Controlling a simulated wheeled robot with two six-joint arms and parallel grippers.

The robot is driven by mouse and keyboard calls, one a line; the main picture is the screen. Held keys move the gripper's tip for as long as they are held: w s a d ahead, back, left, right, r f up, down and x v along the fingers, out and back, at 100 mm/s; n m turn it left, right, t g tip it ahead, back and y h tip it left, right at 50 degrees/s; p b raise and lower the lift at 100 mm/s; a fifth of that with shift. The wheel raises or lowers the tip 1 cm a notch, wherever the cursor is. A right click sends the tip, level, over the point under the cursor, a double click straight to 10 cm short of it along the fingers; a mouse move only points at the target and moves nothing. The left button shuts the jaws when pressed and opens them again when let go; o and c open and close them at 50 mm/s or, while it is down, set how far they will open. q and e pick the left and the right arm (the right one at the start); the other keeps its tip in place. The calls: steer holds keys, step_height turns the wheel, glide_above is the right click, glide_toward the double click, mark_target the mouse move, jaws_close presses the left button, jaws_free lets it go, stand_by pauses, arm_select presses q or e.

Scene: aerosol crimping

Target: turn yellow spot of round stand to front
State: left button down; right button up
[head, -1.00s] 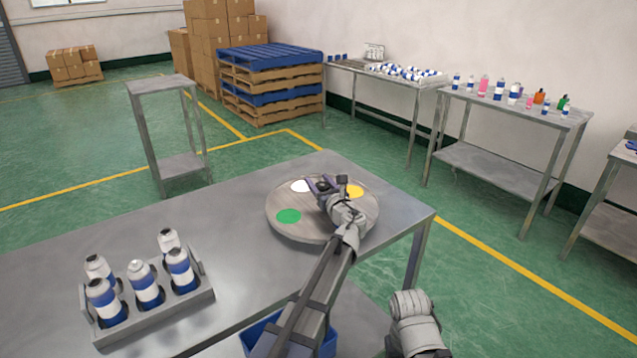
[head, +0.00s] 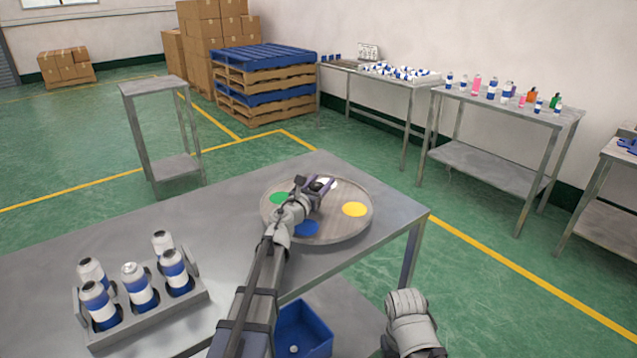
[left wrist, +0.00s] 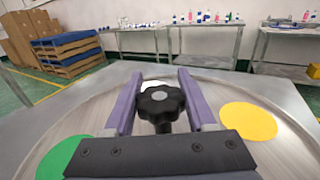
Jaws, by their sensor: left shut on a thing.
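The round stand (head: 337,231) is a flat grey disc on the metal table. Its yellow spot (head: 354,209) faces the right side in the head view, the blue spot (head: 306,228) the front left, the green spot (head: 281,198) the left and the white spot (head: 329,183) the back. My left gripper (head: 316,186) is over the disc's middle, shut on its black knob (left wrist: 162,103), with a purple finger on each side. In the left wrist view the yellow spot (left wrist: 248,121) is right of the fingers and the green spot (left wrist: 62,158) left. My right gripper is out of view.
A metal rack (head: 153,323) of blue and white cans stands at the table's (head: 225,210) front left, clear of the stand. A blue bin (head: 304,330) is below the table's front edge. Side tables with bottles stand along the back wall.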

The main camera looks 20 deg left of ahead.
mark_target(310, 188)
arm_select(q)
steer(key=m+g+h, duration=0.1)
steer(key=h, duration=0.1)
steer(key=m+h, duration=0.2)
steer(key=m+g+h, duration=0.1)
steer(key=h, duration=0.1)
steer(key=shift+d+g, duration=0.3)
steer(key=shift+d, duration=0.05)
steer(key=shift+s+d+m+g+h, duration=0.15)
steer(key=shift+d+m+g+h, duration=0.05)
steer(key=shift+m+g+h, duration=0.65)
steer(key=shift+s+d+m+g+h, duration=0.15)
steer(key=shift+m+g+h, duration=0.5)
steer(key=shift+h, duration=0.4)
steer(key=shift+s+m, duration=0.1)
steer(key=shift+m, duration=0.2)
steer(key=shift+c, duration=1.1)
jaws_free()
steer(key=shift+d, duration=0.1)
steer(key=shift+v, duration=3.9)
